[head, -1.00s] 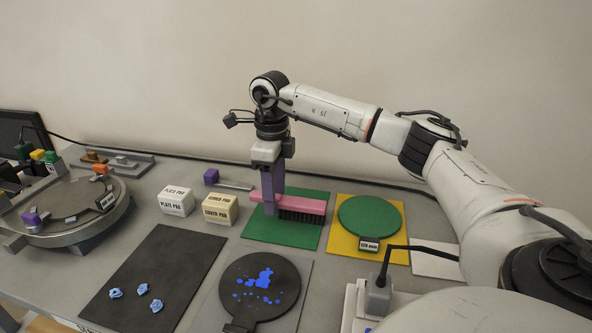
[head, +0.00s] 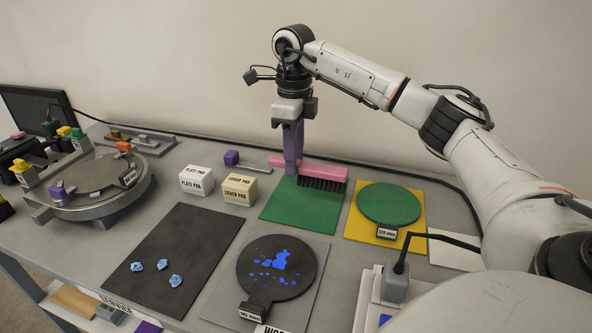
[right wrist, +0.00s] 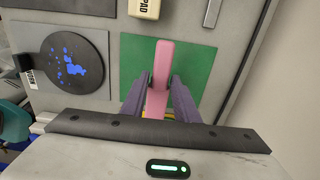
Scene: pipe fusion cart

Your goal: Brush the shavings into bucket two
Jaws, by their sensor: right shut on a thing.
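My right gripper (head: 292,163) points down with its purple fingers shut on the pink back of a brush (head: 325,173). The dark bristles face down over the back part of a green mat (head: 300,210), apparently above it. In the right wrist view the pink brush (right wrist: 157,85) lies between the two fingers. Three light blue curled pieces (head: 174,281), which look like shavings, lie on a black mat (head: 178,240). Blue flecks (head: 280,262) are scattered on a round black plate (head: 252,281). I see no readable bucket two label. My left gripper is out of view.
A green disc (head: 390,203) lies on a yellow mat right of the brush. Plate pad (head: 197,181) and cover pad (head: 239,189) boxes stand left. A round turntable (head: 98,180) is far left. A teal object (right wrist: 14,122) shows at the right wrist view's left edge.

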